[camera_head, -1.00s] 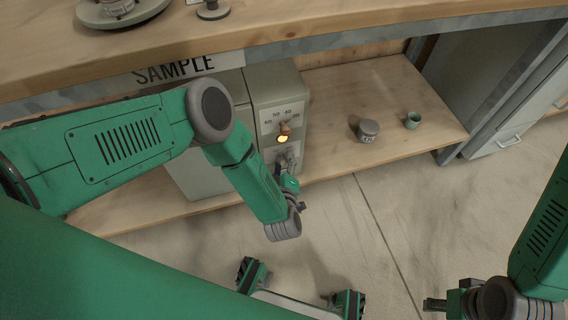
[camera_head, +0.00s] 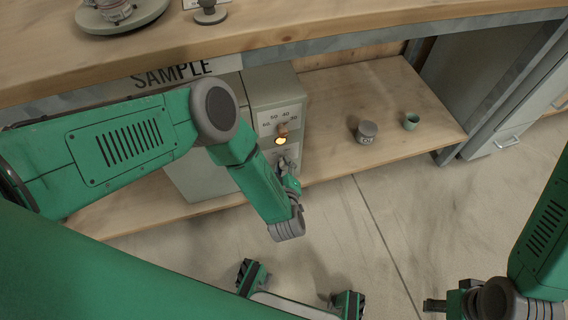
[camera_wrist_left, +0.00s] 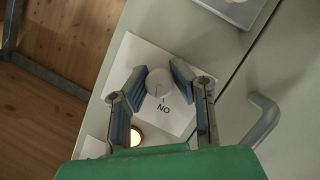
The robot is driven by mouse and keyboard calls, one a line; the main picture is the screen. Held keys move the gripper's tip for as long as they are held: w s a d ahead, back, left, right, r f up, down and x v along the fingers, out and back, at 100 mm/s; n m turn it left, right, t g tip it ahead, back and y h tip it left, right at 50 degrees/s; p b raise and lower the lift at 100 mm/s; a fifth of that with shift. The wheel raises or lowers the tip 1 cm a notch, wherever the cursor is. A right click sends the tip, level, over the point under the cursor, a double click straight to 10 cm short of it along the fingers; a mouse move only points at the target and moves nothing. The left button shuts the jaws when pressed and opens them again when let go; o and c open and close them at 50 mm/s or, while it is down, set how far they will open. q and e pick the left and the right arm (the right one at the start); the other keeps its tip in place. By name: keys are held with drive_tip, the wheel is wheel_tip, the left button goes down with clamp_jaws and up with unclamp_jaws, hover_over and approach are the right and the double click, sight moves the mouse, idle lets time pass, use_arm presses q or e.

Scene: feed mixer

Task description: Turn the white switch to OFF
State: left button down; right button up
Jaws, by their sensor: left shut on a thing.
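The white switch (camera_wrist_left: 158,84) is a round knob on a pale label plate (camera_wrist_left: 128,60) in the left wrist view. A short mark shows on its face, and the letters beside it read "NO" in this view, which fits ON seen upside down. My left gripper (camera_wrist_left: 159,68) has a finger on each side of the knob and is shut on it. In the head view my left gripper (camera_head: 289,172) is at the lower front of the grey box (camera_head: 275,92) and mostly hides the switch. My right gripper (camera_head: 448,304) is at the lower right, away from the box; its jaws are unclear.
A lit yellow lamp (camera_head: 280,141) and an orange-brown pointer (camera_head: 283,130) on a numbered dial sit above the switch. A grey lidded jar (camera_head: 366,131) and a green cup (camera_head: 411,121) stand on the wooden shelf (camera_head: 345,90). The upper shelf (camera_head: 330,22) overhangs the box.

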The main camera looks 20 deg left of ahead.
use_arm(q)
drive_tip(key=shift+a+r+m+g+y, duration=0.1)
drive_tip(key=shift+m+g+y, duration=0.3)
drive_tip(key=shift+m, duration=0.2)
drive_tip(key=shift+w+m+g+y, duration=0.1)
drive_tip(key=shift+m+g+y, duration=0.3)
drive_tip(key=shift+m, duration=0.5)
drive_tip(key=shift+m+g+y+b, duration=0.5)
drive_tip(key=shift+m+y, duration=0.1)
drive_tip(key=shift+m, duration=0.5)
drive_tip(key=shift+m+g+y+b, duration=0.3)
drive_tip(key=shift+m+y+b, duration=0.2)
drive_tip(key=shift+m, duration=0.2)
drive_tip(key=shift+w, duration=0.1)
drive_tip(key=shift+r, duration=0.1)
drive_tip(key=c, duration=1.3)
unclamp_jaws()
drive_tip(key=shift+c, duration=0.2)
